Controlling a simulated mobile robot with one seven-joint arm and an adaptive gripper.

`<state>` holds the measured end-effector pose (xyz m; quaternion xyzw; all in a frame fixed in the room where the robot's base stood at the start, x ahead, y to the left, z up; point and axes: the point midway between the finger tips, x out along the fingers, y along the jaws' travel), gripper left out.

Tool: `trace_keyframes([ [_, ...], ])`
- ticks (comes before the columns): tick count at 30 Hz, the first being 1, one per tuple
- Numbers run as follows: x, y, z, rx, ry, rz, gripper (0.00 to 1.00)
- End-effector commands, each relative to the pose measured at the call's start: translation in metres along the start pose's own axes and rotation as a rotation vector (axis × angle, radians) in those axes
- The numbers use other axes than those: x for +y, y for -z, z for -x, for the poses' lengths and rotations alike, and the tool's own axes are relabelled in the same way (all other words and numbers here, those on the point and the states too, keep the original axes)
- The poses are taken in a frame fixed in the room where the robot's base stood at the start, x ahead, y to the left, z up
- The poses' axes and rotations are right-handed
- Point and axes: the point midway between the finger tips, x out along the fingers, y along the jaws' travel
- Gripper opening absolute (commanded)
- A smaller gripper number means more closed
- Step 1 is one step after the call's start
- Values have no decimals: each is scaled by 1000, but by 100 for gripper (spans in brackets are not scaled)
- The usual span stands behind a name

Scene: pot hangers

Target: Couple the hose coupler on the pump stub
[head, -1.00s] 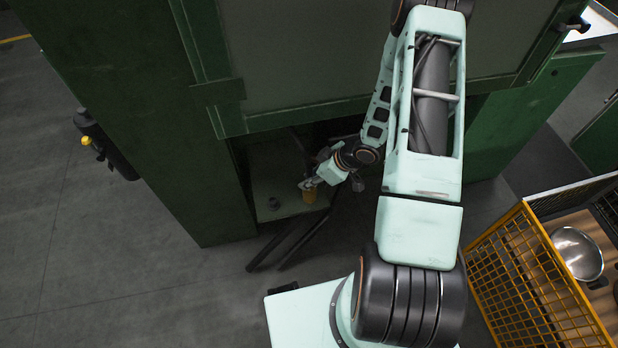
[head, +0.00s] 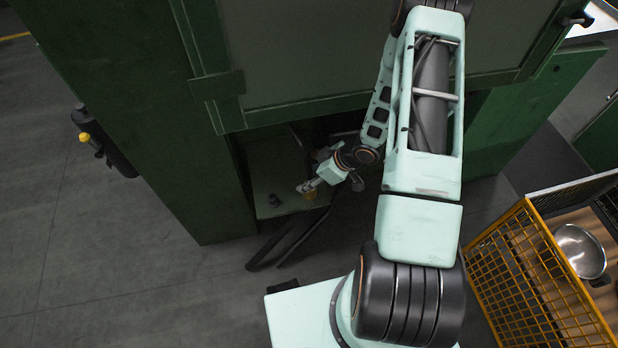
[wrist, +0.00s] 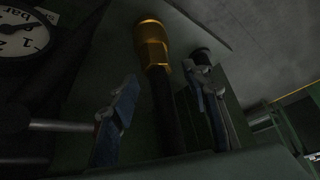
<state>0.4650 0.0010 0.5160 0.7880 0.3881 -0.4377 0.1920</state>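The brass hose coupler (wrist: 153,45) stands between my fingers in the wrist view, with its black hose (wrist: 166,118) below it. In the head view the coupler (head: 309,196) shows just under my gripper (head: 307,186), at the front of a green recess. In the wrist view my gripper (wrist: 160,95) has its fingers apart, one on each side of the coupler and hose, with a visible gap at the left finger. A short dark fitting (head: 274,200), likely the pump stub, stands left of the coupler. A dark capped post (wrist: 202,56) shows behind the right finger; it may be the same fitting.
A pressure gauge (wrist: 22,38) is close at the left in the wrist view. Green cabinet walls (head: 170,140) and a lower panel (head: 290,118) frame the recess. A yellow mesh crate (head: 530,270) with a metal pan (head: 578,250) stands at the right.

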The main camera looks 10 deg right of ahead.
Motion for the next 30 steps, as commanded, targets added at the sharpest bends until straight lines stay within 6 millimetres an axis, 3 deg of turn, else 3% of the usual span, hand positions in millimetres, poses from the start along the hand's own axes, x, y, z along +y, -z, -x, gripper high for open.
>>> trace_keyframes([
  [8,0,0,6,-1,-1,-1,43],
  [24,1,0,97,0,-3,1,43],
  [30,1,0,116,0,-2,0,43],
])
